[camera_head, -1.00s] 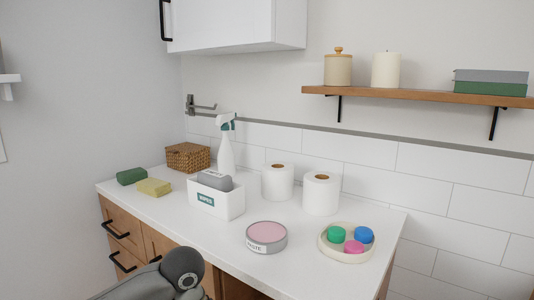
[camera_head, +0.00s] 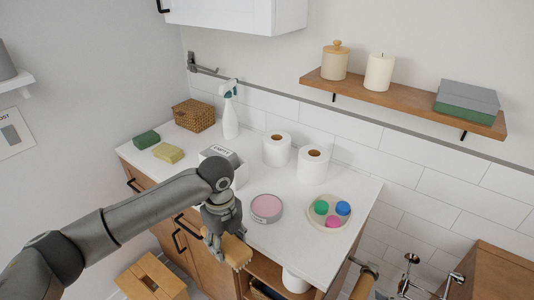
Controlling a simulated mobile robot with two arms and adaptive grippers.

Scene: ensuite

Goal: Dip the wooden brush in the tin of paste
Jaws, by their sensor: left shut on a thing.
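The tin of paste (camera_head: 266,208) stands open on the white counter, with pink paste showing in it. My left gripper (camera_head: 226,238) is in front of the counter's front edge, to the lower left of the tin. It is shut on the wooden brush (camera_head: 238,252), a tan piece that hangs apart from the tin. The fingers hide part of the brush, and I cannot make out its bristles. My right gripper is not in view.
A cream tray (camera_head: 313,224) with coloured lids is right of the tin. Paper rolls (camera_head: 313,166) stand behind it. A white box (camera_head: 240,178), spray bottle (camera_head: 229,115), basket (camera_head: 193,115) and sponges (camera_head: 168,153) are further left. A wooden stool (camera_head: 152,278) is below.

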